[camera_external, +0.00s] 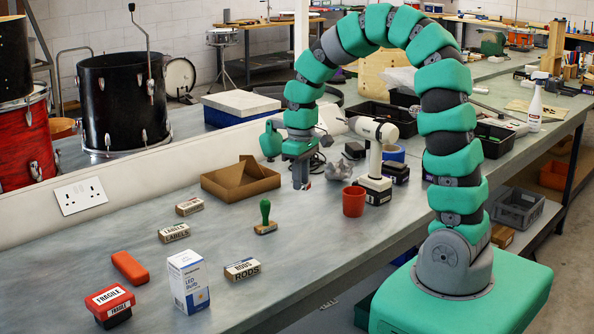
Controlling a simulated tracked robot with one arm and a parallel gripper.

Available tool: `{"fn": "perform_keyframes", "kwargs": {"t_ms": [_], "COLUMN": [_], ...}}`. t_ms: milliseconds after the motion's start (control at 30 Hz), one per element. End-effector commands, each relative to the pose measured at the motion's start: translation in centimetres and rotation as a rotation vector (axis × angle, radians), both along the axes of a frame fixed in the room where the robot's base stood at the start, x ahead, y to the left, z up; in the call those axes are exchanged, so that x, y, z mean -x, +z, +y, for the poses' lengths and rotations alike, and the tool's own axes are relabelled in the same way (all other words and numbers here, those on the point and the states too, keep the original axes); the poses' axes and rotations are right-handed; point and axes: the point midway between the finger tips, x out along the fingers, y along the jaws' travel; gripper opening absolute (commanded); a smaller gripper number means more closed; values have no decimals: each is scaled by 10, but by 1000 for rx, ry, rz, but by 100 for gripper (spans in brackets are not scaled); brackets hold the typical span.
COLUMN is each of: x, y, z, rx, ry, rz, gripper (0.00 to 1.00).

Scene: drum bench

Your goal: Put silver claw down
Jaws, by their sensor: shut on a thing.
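My gripper (301,178) hangs above the bench (215,232), pointing down, between the open cardboard box and the crumpled grey piece. It is shut on a small grey thing, which I take to be the silver claw. The fingers hide most of it, and its shape is too small to make out. I cannot tell whether it is clear of the bench top.
An open cardboard box (240,180) is left of my gripper. A crumpled grey piece (338,169), a red cup (354,201) and a white machine (375,160) are right.

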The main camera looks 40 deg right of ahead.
Motion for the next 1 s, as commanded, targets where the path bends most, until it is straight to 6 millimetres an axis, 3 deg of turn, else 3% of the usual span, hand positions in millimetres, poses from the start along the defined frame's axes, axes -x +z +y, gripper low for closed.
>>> {"fn": "perform_keyframes", "kwargs": {"t_ms": [200, 400, 667, 1000], "x": [-39, -60, -66, -66], "y": [0, -3, -15, -54], "z": [5, 9, 10, 11], "rx": [2, 0, -1, 0], "ry": [-159, -250, -278, -277], "rz": [3, -1, 0, -1], "gripper": [2, 2, 2, 2]}}
